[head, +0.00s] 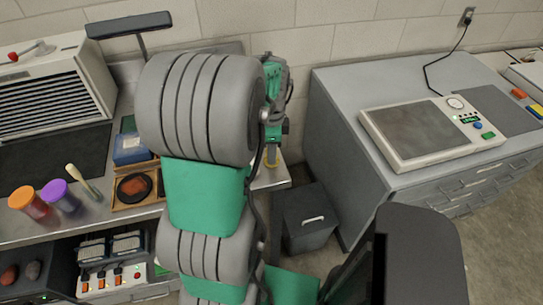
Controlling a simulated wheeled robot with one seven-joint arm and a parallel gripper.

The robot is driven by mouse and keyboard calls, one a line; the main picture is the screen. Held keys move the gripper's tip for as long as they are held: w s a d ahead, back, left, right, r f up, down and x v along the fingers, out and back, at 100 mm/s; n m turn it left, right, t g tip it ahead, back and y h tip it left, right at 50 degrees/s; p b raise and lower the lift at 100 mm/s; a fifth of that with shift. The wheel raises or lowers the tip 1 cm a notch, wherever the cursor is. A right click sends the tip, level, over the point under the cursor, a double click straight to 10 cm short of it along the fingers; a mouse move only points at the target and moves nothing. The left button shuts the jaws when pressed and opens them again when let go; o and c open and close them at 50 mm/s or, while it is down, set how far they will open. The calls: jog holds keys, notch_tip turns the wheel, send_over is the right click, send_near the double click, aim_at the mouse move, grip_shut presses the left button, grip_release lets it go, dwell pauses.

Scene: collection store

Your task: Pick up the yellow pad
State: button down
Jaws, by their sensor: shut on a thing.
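A small yellow pad (283,159) shows at the right end of the steel bench, near its edge. My gripper (272,157) points down at it from above, and its tip is shut on the pad. The pad is small in this view and partly hidden by the gripper. I cannot tell whether it still touches the bench top.
The steel bench (105,207) carries orange and purple jars (62,197), a wooden tray (127,196) and a blue box (131,149). A dark bin (309,216) stands between it and the grey cabinet (345,125), which bears a flat instrument (425,132).

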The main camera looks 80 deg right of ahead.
jog(key=shift+r, duration=0.1)
jog(key=shift+r, duration=0.25)
notch_tip(320, 180, up, 2)
jog(key=shift+d+r+b, duration=0.1)
jog(key=shift+r+b, duration=0.05)
jog(key=shift+b, duration=0.45)
jog(key=s+a+r+b, duration=0.2)
jog(key=s+a+r, duration=0.5)
jog(key=a+r, duration=0.3)
jog(key=shift+a, duration=1.15)
